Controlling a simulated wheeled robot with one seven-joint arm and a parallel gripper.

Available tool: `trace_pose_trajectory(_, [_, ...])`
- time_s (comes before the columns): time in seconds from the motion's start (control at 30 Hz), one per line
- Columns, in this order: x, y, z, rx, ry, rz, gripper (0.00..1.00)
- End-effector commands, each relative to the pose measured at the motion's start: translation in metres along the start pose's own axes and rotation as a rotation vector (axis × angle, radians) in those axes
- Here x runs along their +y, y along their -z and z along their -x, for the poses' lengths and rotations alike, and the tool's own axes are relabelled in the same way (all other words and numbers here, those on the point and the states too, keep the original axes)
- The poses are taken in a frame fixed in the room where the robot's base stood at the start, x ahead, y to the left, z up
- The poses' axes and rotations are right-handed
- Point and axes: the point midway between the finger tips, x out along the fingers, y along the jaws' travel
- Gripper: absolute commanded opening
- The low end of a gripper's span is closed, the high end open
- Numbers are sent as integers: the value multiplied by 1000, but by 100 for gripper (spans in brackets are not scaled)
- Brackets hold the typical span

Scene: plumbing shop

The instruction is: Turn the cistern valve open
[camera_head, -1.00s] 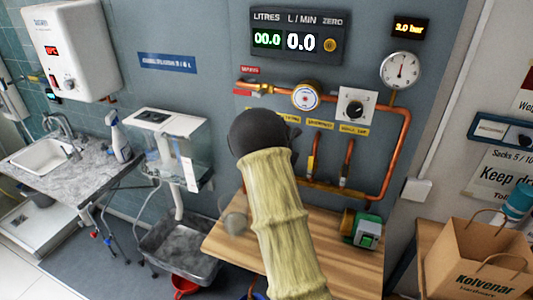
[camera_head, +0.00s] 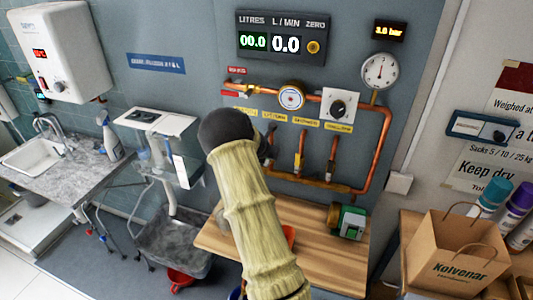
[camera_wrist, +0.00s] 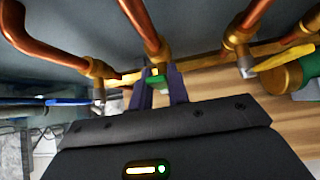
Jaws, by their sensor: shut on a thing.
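In the wrist view, the dark fingers of my gripper (camera_wrist: 158,88) are shut on a small green valve handle (camera_wrist: 158,79) at the foot of a copper pipe (camera_wrist: 145,28). I take this as the cistern valve, but its label is not readable here. A blue lever (camera_wrist: 50,102) is on the valve to the left, and a yellow lever (camera_wrist: 285,56) is on the valve to the right. In the head view, my sleeved arm and black wrist hide the gripper and the held handle. Yellow labels (camera_head: 275,115) hang above the row of copper drops.
A wooden bench (camera_head: 320,245) lies below the pipes, with a green and brass device (camera_head: 347,221) on it. A pressure dial (camera_head: 380,70) and a flow display (camera_head: 282,38) are on the wall; the display reads 00.0 and 0.0. A see-through tank (camera_head: 185,165) hangs left.

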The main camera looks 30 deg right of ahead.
Motion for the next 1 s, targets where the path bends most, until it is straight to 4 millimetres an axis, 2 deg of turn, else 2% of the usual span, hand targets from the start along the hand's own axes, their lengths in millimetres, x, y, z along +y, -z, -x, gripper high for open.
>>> trace_pose_trajectory(0.03, [0, 1, -1, 2, 0, 0, 0])
trace_pose_trajectory(0.07, [0, 1, 0, 2, -1, 0, 23])
trace_pose_trajectory(0.13, [1, 1, 0, 2, -1, 1, 37])
trace_pose_trajectory(0.17, [1, 1, 0, 1, -1, 1, 39])
trace_pose_trajectory(0.57, [1, 0, 5, 0, -2, 0, 39])
trace_pose_trajectory(0.77, [2, 1, 26, -1, -5, 0, 39])
trace_pose_trajectory(1.0, [3, 1, 64, 0, -6, 0, 39])
